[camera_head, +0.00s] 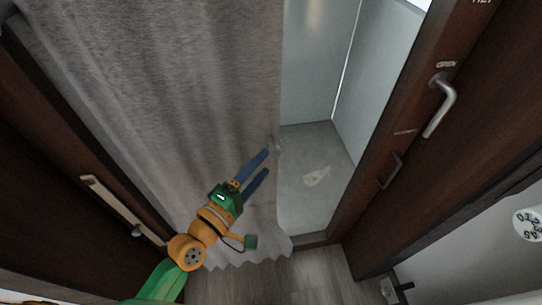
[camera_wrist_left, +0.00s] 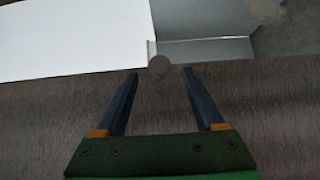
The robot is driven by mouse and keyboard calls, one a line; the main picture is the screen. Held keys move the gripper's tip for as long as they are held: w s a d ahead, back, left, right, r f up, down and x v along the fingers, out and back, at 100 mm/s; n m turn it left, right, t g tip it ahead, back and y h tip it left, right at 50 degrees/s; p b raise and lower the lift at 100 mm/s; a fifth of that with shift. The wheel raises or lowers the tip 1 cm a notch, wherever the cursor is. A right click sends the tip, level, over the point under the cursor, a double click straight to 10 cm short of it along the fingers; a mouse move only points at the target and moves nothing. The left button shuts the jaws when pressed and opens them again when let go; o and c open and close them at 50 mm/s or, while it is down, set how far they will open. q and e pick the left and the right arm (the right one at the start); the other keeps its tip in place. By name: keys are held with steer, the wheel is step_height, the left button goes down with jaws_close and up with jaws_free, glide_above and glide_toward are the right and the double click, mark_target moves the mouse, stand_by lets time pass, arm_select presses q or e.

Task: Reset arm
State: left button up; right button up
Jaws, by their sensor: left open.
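My left gripper (camera_head: 266,161) comes in from the lower left on my green and orange arm. Its two blue fingers are apart with nothing between them, in front of a grey curtain (camera_head: 190,90) near its right edge. In the left wrist view, the open fingers (camera_wrist_left: 160,73) point toward a small round grey thing (camera_wrist_left: 160,66) at the edge of a brown surface (camera_wrist_left: 50,125). I cannot tell whether the fingertips touch anything. My right gripper is not in view.
A dark wooden door (camera_head: 470,110) with a metal handle (camera_head: 440,105) stands at the right. A dark panel with a pale handle (camera_head: 115,205) stands at the left. A pale floored recess (camera_head: 312,170) opens beyond the curtain. A white panel (camera_wrist_left: 70,35) shows in the left wrist view.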

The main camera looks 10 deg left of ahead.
arm_select(q)
steer(key=shift+s+a, duration=0.3)
steer(key=shift+s, duration=0.3)
steer(key=s+a+f+m+g+y, duration=0.2)
steer(key=s+f, duration=0.1)
steer(key=f, duration=0.7)
steer(key=s+a+f+m+g+y, duration=0.2)
steer(key=a+f+m+g, duration=0.1)
steer(key=f, duration=0.6)
steer(key=s+a+f+m+g+y, duration=0.2)
steer(key=s+f, duration=0.1)
steer(key=f, duration=0.7)
steer(key=s+a+f+m+g, duration=0.1)
steer(key=s+f+m+g, duration=0.1)
steer(key=s+f, duration=0.2)
steer(key=s+a+f+m+g+y, duration=0.1)
steer(key=s+f+m+g, duration=0.2)
steer(key=s, duration=0.8)
steer(key=s+a+f+m+g+y, duration=0.1)
steer(key=s+f+m+g, duration=0.2)
steer(key=s+f, duration=0.3)
steer(key=shift+s+a+f, duration=0.3)
steer(key=shift+s+a, duration=0.1)
steer(key=shift+s, duration=0.6)
